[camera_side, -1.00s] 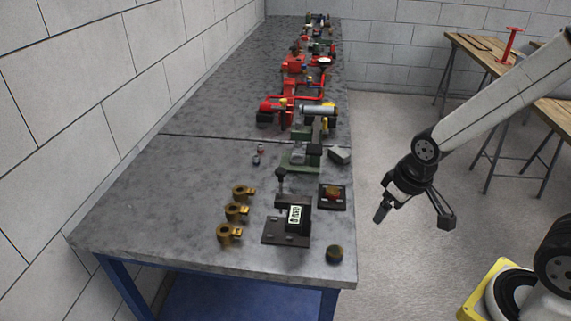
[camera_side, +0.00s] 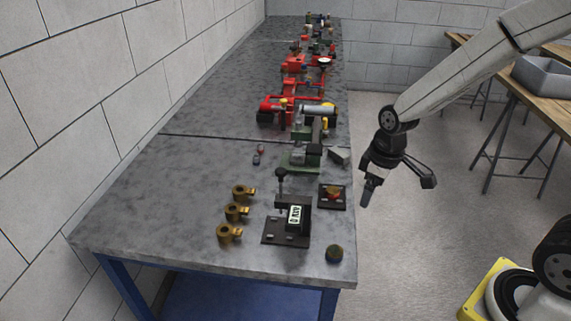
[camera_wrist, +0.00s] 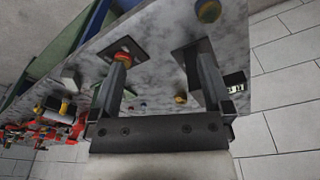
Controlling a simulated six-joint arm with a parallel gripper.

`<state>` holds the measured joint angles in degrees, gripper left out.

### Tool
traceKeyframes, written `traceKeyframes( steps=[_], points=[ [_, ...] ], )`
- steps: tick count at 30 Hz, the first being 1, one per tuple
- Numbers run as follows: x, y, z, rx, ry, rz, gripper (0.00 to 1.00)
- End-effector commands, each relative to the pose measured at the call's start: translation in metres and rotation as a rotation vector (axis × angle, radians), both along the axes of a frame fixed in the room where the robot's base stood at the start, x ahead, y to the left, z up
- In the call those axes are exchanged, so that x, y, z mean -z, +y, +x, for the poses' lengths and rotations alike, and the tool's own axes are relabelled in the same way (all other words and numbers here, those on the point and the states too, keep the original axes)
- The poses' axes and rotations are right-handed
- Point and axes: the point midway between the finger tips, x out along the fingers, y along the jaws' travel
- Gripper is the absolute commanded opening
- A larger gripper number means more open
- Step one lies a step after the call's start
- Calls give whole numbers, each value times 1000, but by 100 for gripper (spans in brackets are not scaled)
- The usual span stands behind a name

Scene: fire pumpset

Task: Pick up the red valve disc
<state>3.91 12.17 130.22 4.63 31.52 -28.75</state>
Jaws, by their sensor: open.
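The red disc (camera_side: 333,193), with some yellow on it, sits on a small dark square plate (camera_side: 323,206) near the bench's right edge. The wrist view shows it (camera_wrist: 123,54) at the tip of the left finger, which partly covers it. I take it for the red valve disc. My gripper (camera_side: 398,190) is open and empty, with its fingers spread. It hangs off the bench's right side, to the right of the disc and apart from it. The wrist view shows both fingers (camera_wrist: 158,58) reaching toward the bench with a wide gap.
The grey bench (camera_side: 180,205) holds a black stand with a display (camera_side: 295,216), a round dark knob (camera_side: 334,254), several brass fittings (camera_side: 236,211) and a green vise-like tool (camera_side: 301,157). Red pump parts (camera_side: 285,105) stand farther back. The bench's left front is clear.

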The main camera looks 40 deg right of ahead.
Motion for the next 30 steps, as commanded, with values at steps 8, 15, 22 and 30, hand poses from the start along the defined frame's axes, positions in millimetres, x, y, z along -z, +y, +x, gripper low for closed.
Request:
traceKeyframes(
  steps=[8,15,22,30],
  points=[
    [8,-16,47,-296,69,37,100],
    [17,-31,83,-567,95,100,100],
    [29,-47,114,-830,84,181,100],
    [46,-67,143,-1145,18,288,100]
  ],
)
